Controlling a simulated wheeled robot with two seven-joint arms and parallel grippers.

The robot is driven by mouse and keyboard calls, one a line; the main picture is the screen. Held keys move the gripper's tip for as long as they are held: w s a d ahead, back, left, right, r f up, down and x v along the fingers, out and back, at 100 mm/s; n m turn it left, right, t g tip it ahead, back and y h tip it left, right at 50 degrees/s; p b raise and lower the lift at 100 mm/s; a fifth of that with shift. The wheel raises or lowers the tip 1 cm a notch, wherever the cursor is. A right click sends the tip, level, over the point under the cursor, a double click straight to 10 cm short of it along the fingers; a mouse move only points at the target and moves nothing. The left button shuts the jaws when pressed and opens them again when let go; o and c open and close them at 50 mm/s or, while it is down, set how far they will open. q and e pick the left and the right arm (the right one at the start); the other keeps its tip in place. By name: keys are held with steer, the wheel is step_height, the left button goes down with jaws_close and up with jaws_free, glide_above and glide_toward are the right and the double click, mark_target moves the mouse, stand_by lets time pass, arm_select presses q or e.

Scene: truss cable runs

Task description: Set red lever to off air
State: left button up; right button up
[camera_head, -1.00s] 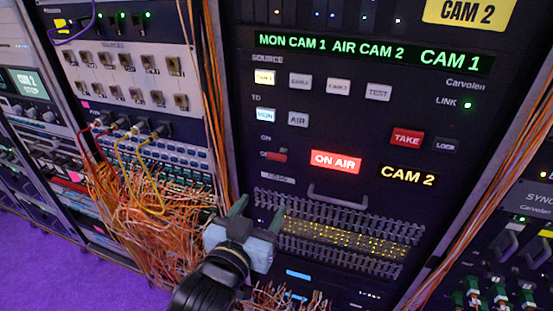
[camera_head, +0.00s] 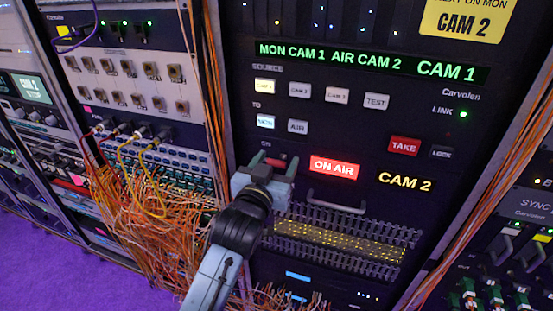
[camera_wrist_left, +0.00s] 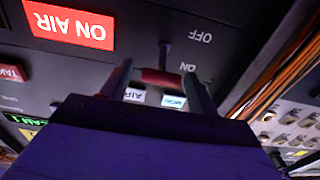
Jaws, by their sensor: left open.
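The red lever (camera_head: 274,161) is a short red bar on the black CAM 2 panel, left of the lit red ON AIR sign (camera_head: 335,168). My left gripper (camera_head: 272,164) is open at the lever, one finger on each side of it. The left wrist view is upside down; there the red lever (camera_wrist_left: 160,77) lies between the open fingers (camera_wrist_left: 159,70), beside the ON label (camera_wrist_left: 188,67). The OFF label (camera_wrist_left: 200,37) is farther along the dark slot (camera_wrist_left: 165,50). I cannot tell whether the fingers touch the bar. My right gripper is not in view.
A panel handle (camera_head: 337,203) and a row of yellow-lit vents (camera_head: 345,240) sit below. The TAKE button (camera_head: 404,146) and source buttons are right and above. Loose orange cables (camera_head: 150,215) hang at the left, and more (camera_head: 490,185) run down the right.

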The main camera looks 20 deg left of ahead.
arm_select(q)
steer(key=shift+w, duration=0.35)
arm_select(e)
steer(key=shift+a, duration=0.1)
arm_select(q)
steer(key=shift+c, duration=0.4)
